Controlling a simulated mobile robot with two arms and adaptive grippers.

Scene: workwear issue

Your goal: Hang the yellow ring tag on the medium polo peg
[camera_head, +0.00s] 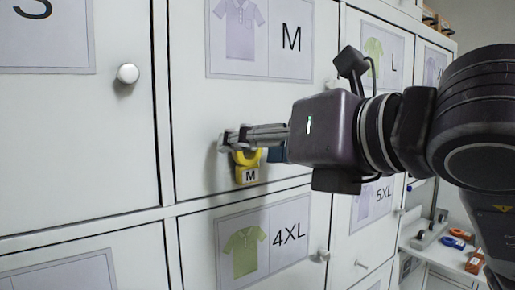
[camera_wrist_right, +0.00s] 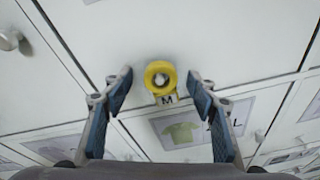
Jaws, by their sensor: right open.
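The yellow ring tag (camera_head: 246,158) with its "M" label is at the lower part of the door with the purple polo picture and "M" (camera_head: 291,37). In the right wrist view the yellow ring (camera_wrist_right: 151,76) is around a small grey peg (camera_wrist_right: 161,79), with the label below it. The peg is hidden in the head view. My right gripper (camera_head: 232,139) is in front of this door. Its open fingers stand on either side of the ring, apart from it in the wrist view. My left gripper is not in view.
Doors marked S (camera_head: 30,12), L (camera_head: 393,63), 4XL (camera_head: 290,237) and 5XL (camera_head: 384,193) surround the M door. Round knobs (camera_head: 128,73) stick out from them. Blue (camera_head: 453,242) and orange (camera_head: 475,262) tags lie on a shelf at the lower right.

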